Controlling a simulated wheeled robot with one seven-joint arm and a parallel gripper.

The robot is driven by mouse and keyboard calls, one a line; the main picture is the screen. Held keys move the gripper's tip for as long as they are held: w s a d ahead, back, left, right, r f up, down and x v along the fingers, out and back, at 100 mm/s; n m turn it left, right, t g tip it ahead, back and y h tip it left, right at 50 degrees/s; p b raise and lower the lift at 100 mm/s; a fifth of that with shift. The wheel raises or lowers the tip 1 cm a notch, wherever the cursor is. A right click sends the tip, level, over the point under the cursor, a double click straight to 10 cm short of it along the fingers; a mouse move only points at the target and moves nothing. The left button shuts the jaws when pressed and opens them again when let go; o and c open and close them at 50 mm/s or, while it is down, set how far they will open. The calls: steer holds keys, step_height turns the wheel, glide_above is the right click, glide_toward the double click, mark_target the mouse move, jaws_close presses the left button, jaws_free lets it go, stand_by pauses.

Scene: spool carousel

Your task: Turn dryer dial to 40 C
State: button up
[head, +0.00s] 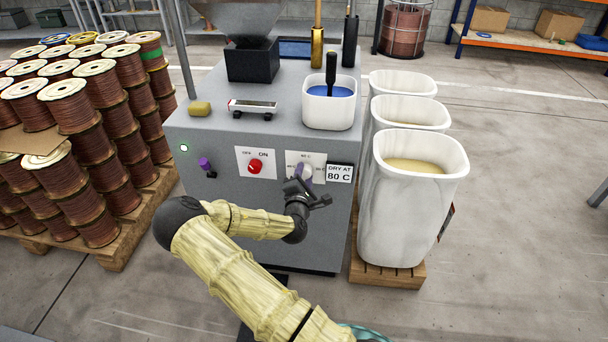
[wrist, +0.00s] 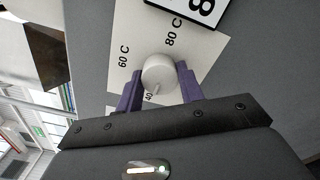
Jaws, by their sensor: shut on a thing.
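The dryer dial is a round white knob (wrist: 158,72) on a white label plate (wrist: 205,50) on the dryer's front. The plate carries 60 C, 80 C and a partly hidden 40 mark. A pale ridge on the knob points down in the wrist view, towards the 40 mark. My gripper (wrist: 160,88) has its purple fingers on both sides of the knob, shut on it. In the head view my gripper (head: 302,180) is at the dial plate on the grey dryer (head: 240,230) and covers part of the knob.
A sign (head: 339,173) beside the dial reads DRY AT 80 C. A red OFF/ON switch (head: 255,166) and a purple knob (head: 206,165) are to the left. White bins (head: 412,210) stand close on the right, and stacked spools (head: 75,110) on the left.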

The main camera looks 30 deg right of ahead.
steer(key=shift+f+n, duration=0.1)
steer(key=shift+n, duration=0.2)
steer(key=o, duration=1)
steer(key=p+v, duration=0.1)
steer(key=v, duration=1.6)
steer(key=shift+s+a, duration=0.2)
